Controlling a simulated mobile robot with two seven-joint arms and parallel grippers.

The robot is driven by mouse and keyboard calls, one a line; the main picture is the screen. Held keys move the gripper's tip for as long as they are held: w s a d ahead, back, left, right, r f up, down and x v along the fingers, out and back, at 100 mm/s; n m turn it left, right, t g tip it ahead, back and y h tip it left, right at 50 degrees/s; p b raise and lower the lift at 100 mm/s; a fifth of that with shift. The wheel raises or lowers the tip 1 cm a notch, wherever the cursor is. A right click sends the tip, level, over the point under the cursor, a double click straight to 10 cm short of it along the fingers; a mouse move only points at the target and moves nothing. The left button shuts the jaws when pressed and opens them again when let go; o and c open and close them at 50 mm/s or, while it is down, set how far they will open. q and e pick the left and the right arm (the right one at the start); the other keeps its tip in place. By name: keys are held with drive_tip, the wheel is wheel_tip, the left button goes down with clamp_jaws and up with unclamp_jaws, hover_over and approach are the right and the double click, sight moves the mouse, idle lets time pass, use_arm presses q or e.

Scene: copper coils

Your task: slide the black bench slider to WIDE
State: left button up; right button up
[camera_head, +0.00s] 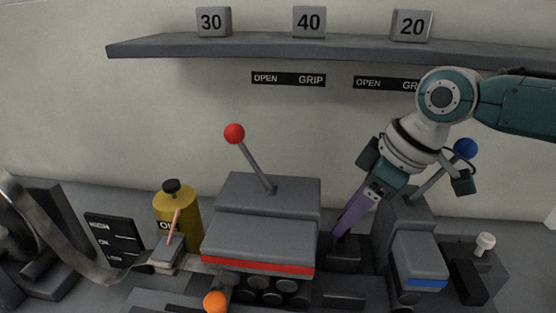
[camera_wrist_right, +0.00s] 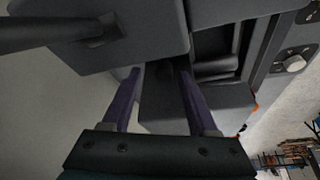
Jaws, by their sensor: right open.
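My right gripper (camera_head: 341,232) reaches down between the red-striped grey machine (camera_head: 262,225) and the blue-striped one (camera_head: 420,258). Its purple fingertips are just above or beside a dark block (camera_head: 345,256), probably the black bench slider; its travel and any WIDE mark are not readable. In the right wrist view the gripper (camera_wrist_right: 160,75) is open, fingers apart. A dark block (camera_wrist_right: 160,105) shows between and beyond the fingers. I cannot tell whether they touch it. My left gripper is not in view.
A red-knobbed lever (camera_head: 234,134) and a blue-knobbed lever (camera_head: 465,149) stand near the arm. A yellow oil can (camera_head: 177,208) and a metal strip (camera_head: 60,235) are at left. A shelf (camera_head: 260,47) with numbered blocks runs above. A black block with a white knob (camera_head: 486,240) is at right.

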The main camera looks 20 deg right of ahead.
drive_tip(key=v, duration=0.9)
drive_tip(key=shift+r, duration=0.2)
